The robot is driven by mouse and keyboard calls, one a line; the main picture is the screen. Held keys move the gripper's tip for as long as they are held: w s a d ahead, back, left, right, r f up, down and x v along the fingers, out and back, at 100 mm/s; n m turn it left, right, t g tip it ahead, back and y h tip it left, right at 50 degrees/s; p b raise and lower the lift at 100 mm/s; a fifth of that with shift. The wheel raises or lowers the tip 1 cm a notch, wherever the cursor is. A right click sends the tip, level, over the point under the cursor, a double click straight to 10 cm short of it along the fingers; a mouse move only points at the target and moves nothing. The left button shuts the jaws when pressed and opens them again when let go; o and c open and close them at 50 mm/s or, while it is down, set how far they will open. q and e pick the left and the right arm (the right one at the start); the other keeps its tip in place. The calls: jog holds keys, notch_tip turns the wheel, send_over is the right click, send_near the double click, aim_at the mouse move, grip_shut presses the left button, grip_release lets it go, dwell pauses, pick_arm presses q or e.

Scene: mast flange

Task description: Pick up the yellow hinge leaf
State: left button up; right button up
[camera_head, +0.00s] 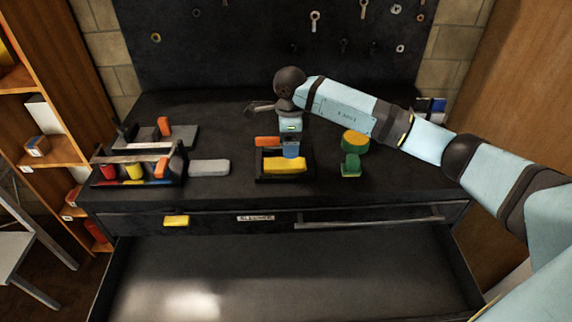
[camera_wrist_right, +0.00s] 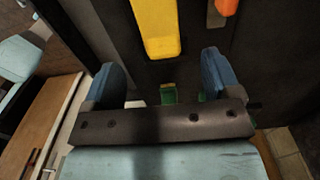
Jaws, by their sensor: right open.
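The yellow hinge leaf (camera_head: 285,166) lies in a small black tray (camera_head: 285,181) near the front middle of the bench. In the right wrist view the yellow leaf (camera_wrist_right: 156,28) reaches in from the top edge, a little beyond the gap between my blue fingers. My right gripper (camera_head: 291,150) points down just behind and above the leaf in the head view. Its fingers (camera_wrist_right: 161,76) stand apart with nothing between them. Contact with the leaf cannot be made out. My left gripper is out of view.
An orange block (camera_head: 267,141) lies behind the tray; a green piece (camera_head: 351,166) and a yellow-topped round piece (camera_head: 355,139) stand to its right. A grey block (camera_head: 209,167) and a rack of coloured parts (camera_head: 135,172) lie left. An open, empty-looking drawer (camera_head: 290,270) juts out in front.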

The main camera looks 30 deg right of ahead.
aim_at(288, 162)
jog(key=f, duration=0.5)
jog(key=f+p, duration=0.1)
jog(key=f, duration=0.1)
jog(key=shift+w+a+f, duration=0.15)
jog(key=shift+a+f, duration=0.1)
jog(key=c, duration=1.1)
jog(key=shift+r, duration=0.1)
jog(key=shift+c, duration=1)
